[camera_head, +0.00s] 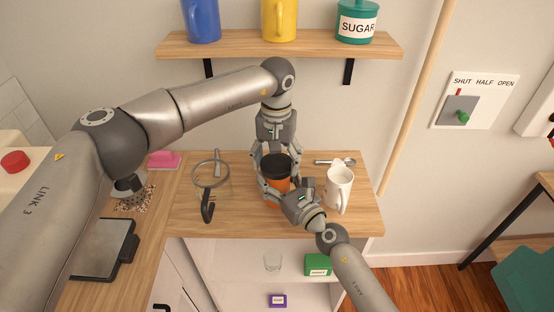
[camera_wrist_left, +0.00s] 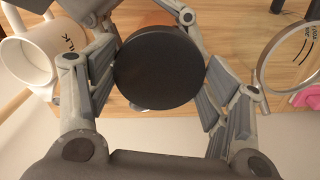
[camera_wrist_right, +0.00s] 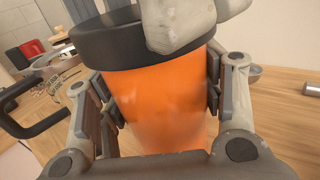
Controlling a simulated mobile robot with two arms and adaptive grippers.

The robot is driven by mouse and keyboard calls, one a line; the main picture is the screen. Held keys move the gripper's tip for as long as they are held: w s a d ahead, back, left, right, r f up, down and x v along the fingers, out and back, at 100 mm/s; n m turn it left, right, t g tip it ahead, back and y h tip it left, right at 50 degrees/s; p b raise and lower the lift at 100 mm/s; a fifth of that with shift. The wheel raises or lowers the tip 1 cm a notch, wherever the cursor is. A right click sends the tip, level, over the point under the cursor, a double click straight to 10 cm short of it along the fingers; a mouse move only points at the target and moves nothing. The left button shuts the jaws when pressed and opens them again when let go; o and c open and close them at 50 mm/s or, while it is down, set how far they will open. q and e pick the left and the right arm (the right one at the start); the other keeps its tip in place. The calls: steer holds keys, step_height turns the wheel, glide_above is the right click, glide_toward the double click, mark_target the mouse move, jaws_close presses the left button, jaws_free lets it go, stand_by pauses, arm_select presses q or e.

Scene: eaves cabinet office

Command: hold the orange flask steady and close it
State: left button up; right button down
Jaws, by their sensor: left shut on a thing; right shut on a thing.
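The orange flask (camera_head: 274,190) stands upright on the wooden counter, its black lid (camera_head: 275,165) on top. The right wrist view shows the orange body (camera_wrist_right: 160,105) with the lid (camera_wrist_right: 105,38) sitting over its top edge; whether it is tight I cannot tell. My left gripper (camera_head: 276,160) comes down from above, shut on the lid. The left wrist view shows the lid's round top (camera_wrist_left: 160,68) between its fingers. My right gripper (camera_head: 283,194) reaches in from the front right, shut on the flask body. The gripper hides part of the body in the head view.
A white mug (camera_head: 339,188) stands close right of the flask, with a spoon (camera_head: 336,162) behind it. The shelf (camera_head: 280,46) with canisters hangs above. The counter's front edge is close.

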arm_select(q)
steer(key=m, duration=0.3)
steer(key=shift+w+a+r+m, duration=0.1)
steer(key=shift+m, duration=0.2)
arm_select(e)
steer(key=shift+f, duration=0.1)
arm_select(q)
steer(key=o, duration=0.9)
steer(key=shift+c, duration=0.2)
step_height(320, 180, up, 12)
arm_select(e)
steer(key=shift+c, duration=1.5)
jaws_free()
